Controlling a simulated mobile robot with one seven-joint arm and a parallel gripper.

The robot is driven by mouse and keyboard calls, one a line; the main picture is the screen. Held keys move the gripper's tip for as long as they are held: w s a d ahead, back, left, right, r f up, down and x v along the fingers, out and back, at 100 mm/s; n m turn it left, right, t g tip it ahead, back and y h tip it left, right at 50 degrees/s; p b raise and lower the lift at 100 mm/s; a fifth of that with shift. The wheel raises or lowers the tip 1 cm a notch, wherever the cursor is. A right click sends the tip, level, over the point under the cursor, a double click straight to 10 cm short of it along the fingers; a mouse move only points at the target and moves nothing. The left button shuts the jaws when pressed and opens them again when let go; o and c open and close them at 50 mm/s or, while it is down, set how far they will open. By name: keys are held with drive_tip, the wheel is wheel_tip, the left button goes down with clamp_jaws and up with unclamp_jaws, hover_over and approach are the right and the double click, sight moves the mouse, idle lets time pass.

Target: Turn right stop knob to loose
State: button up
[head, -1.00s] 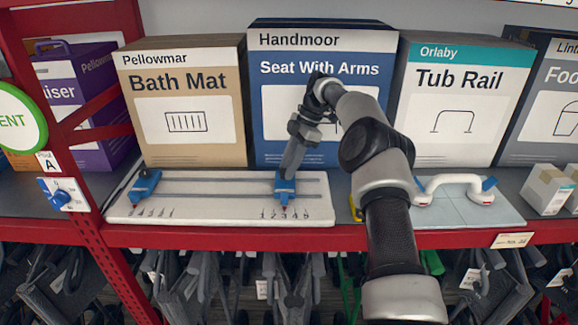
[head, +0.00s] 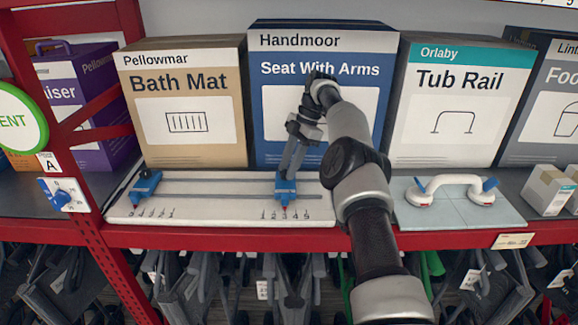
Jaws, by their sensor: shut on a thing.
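A white board (head: 220,211) with a grey rail lies on the red-edged shelf. A blue stop (head: 145,185) sits at the rail's left end. The right stop (head: 286,190), also blue with a red pointer, sits toward the right end above a printed scale. My gripper (head: 286,176) comes down from above onto the top of the right stop and is shut on its knob. The fingers hide most of the knob, so I cannot tell how far it is turned.
Boxes for a bath mat (head: 185,105), a seat with arms (head: 270,100) and a tub rail (head: 455,105) stand close behind. A white handle on a tiled panel (head: 465,212) lies to the right. A blue dial (head: 62,195) is on the left post. Folded walkers hang below.

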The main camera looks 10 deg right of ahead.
drive_tip(key=o, duration=1.1)
drive_tip(key=shift+c, duration=0.2)
